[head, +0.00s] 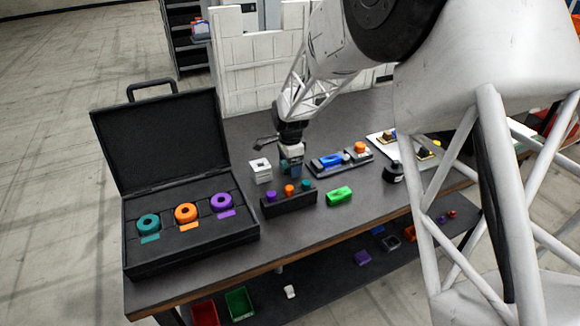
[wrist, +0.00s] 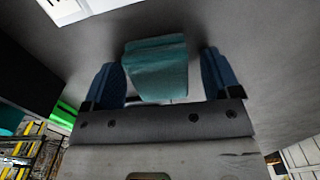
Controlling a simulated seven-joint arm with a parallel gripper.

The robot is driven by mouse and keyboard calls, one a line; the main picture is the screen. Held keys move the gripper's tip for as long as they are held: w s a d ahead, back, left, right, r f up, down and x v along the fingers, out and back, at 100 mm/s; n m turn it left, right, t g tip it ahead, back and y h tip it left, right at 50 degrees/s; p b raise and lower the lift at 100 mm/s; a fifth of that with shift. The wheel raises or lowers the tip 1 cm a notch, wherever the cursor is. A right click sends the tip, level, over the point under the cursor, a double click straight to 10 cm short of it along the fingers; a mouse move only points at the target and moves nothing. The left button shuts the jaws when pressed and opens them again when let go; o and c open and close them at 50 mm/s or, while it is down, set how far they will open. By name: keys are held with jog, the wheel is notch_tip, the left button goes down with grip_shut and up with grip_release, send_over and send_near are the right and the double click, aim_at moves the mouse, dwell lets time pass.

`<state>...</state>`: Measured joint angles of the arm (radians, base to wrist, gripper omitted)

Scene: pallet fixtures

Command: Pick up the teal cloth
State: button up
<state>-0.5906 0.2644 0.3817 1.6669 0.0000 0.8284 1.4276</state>
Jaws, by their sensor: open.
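The teal cloth (wrist: 156,68) is a folded, block-like piece on the dark table. In the wrist view it lies between the two blue fingers of my gripper (wrist: 160,80), with a gap on each side. In the head view my gripper (head: 291,166) points down at the table, behind the black holder. A bit of the teal cloth (head: 284,168) shows beside the fingers there, mostly hidden. The fingers are open and not closed on it.
A white block stack (head: 260,171) stands close left of my gripper. A black holder (head: 289,201) with coloured pegs is in front. A green block (head: 340,196) and a tray (head: 340,163) are to the right. An open black case (head: 190,250) fills the left.

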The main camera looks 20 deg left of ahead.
jog(key=c, duration=1)
jog(key=shift+r, duration=0.1)
jog(key=shift+r, duration=4.95)
jog(key=shift+o, duration=0.9)
jog(key=shift+c, duration=0.5)
jog(key=w+d+r, duration=0.1)
jog(key=w+d, duration=0.2)
jog(key=d, duration=0.6)
jog(key=shift+w+d+r, duration=0.25)
